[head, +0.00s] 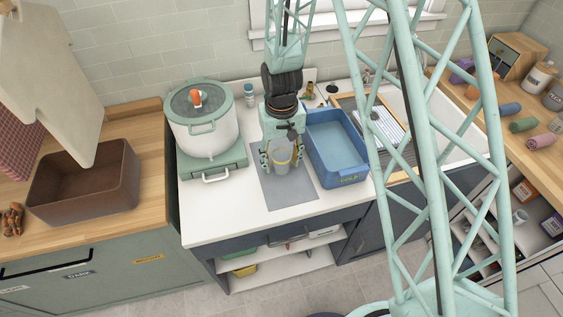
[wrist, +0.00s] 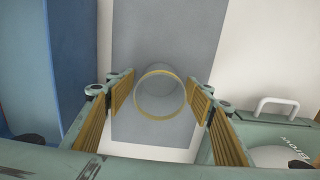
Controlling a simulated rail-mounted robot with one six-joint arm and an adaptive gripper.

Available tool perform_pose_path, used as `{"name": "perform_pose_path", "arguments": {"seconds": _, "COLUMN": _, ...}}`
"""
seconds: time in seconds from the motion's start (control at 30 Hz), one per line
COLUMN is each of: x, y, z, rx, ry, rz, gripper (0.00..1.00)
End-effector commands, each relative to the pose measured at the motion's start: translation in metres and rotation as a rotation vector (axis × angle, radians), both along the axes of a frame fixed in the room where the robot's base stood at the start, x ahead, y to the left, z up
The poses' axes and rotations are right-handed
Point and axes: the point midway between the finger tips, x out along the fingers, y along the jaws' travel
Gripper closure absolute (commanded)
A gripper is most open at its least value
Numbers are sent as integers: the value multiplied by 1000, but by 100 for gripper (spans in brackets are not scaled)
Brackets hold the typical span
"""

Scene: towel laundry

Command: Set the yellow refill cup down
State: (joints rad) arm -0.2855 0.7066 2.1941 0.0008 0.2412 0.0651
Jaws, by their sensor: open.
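The yellow refill cup (head: 281,159) is a pale, see-through cup with a yellow rim. It stands upright on the grey mat (head: 285,194) on the white counter. In the wrist view the cup (wrist: 160,97) is seen from above, with its round rim between the two finger pads. My gripper (head: 277,163) is around the cup with its fingers apart. In the wrist view my gripper (wrist: 161,100) is open, with a gap between each pad and the cup. The cup appears empty.
A blue tub (head: 338,177) stands close on the right of the mat. A white pot (head: 209,131) on a green base (head: 213,164) stands on the left. A brown bin (head: 84,183) is further left. The counter in front of the mat is clear.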

Motion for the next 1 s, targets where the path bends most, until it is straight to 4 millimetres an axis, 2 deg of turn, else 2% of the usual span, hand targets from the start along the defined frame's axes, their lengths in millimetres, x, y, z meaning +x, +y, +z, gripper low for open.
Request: {"name": "perform_pose_path", "arguments": {"seconds": 1.0, "x": 1, "y": 0, "z": 98, "rx": 0, "ry": -2, "rz": 0, "gripper": 51}}
